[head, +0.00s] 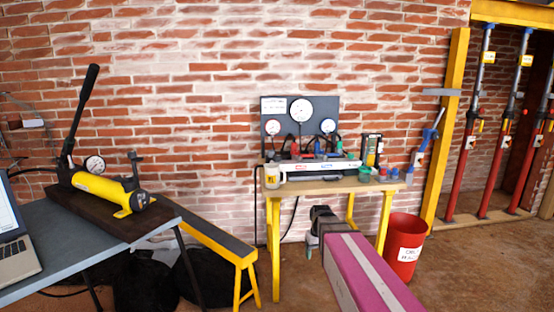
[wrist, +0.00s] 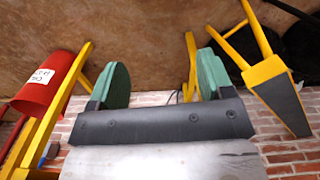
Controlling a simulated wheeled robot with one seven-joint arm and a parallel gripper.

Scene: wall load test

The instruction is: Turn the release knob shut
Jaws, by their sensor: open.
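A yellow hydraulic hand pump (head: 105,188) with a raised black lever and a round gauge lies on a dark board on the left table. A small black T-shaped fitting (head: 135,162) stands near its right end; I cannot tell whether it is the release knob, or how far it is turned. My gripper (head: 309,252) hangs in front of the middle bench, low and well to the right of the pump. In the wrist view my gripper (wrist: 160,82) shows two green pads wide apart, with nothing between them. The pump is not in the wrist view.
A yellow-legged bench (head: 335,186) carries a grey gauge panel (head: 325,112) and small tools. A red bucket (head: 404,248) stands to its right, also in the wrist view (wrist: 46,84). A low yellow trestle (head: 215,240) and a laptop (head: 18,235) are at left. Red props stand far right.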

